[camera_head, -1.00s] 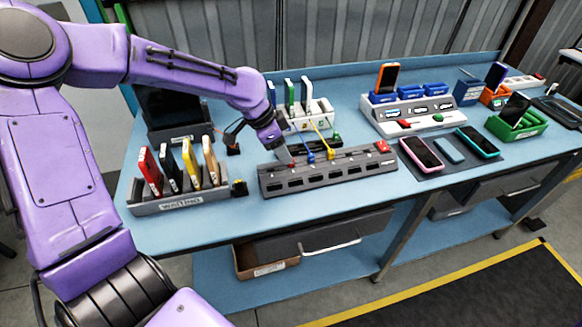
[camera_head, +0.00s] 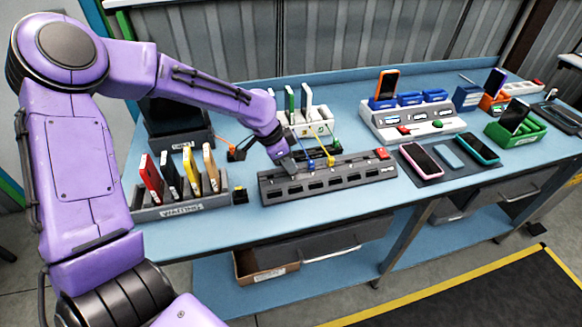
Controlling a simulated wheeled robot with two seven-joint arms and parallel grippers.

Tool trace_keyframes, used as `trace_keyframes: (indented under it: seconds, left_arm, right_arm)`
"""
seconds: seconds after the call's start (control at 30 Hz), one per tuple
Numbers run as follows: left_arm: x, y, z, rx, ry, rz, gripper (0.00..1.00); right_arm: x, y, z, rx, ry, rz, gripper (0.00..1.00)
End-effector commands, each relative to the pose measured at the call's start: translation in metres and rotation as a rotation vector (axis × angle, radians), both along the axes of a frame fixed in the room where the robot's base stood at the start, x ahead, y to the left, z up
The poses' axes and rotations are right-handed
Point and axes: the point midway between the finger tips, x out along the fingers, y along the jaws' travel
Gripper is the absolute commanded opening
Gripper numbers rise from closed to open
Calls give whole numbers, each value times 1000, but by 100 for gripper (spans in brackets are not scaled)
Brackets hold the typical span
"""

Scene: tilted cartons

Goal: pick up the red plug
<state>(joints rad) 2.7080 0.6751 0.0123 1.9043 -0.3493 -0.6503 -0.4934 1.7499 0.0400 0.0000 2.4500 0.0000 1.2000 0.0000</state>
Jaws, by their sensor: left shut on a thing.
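A long dark grey power strip (camera_head: 350,176) with a row of sockets and a red switch (camera_head: 382,153) lies on the blue bench. My left gripper (camera_head: 289,167) reaches down to the left half of the strip, its fingers close above the sockets and shut. The red plug is hidden at the fingertips, so I cannot see whether it sits in a socket. A blue plug (camera_head: 311,164) and a yellow plug (camera_head: 331,160) stand in the strip just right of the fingers. My right gripper is not in view.
A rack (camera_head: 180,211) of upright coloured cartons stands left of the strip. A white rack (camera_head: 318,127) stands behind it. Phones (camera_head: 421,158) on a dark mat and a white station (camera_head: 412,121) are at the right. The bench front edge is clear.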

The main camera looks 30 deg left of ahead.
Motion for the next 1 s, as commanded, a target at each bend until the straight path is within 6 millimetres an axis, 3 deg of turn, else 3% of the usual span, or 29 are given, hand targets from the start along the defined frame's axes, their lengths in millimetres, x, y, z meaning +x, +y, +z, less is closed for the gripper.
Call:
trace_keyframes:
  seconds: [0.13, 0.27, 0.5, 0.57, 0.63, 0.8, 1.0]
  left_arm:
    - [1, 0, 7, 0, -3, 1, 0]
    - [2, 0, 28, 1, -9, 0, 0]
    - [-10, -51, 91, 4, -7, -3, 0]
    - [-16, -70, 101, 4, -2, -6, 0]
    - [-20, -89, 116, 3, 0, -5, 0]
    - [-28, -123, 127, 0, 0, -2, 0]
    - [-31, -137, 131, -1, -1, 0, 0]
  right_arm:
    - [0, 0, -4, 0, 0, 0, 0]
    - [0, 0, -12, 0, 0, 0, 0]
    - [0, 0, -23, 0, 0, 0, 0]
    - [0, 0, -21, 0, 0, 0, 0]
    - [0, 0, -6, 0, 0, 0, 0]
    - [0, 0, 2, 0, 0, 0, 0]
    - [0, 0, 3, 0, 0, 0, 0]
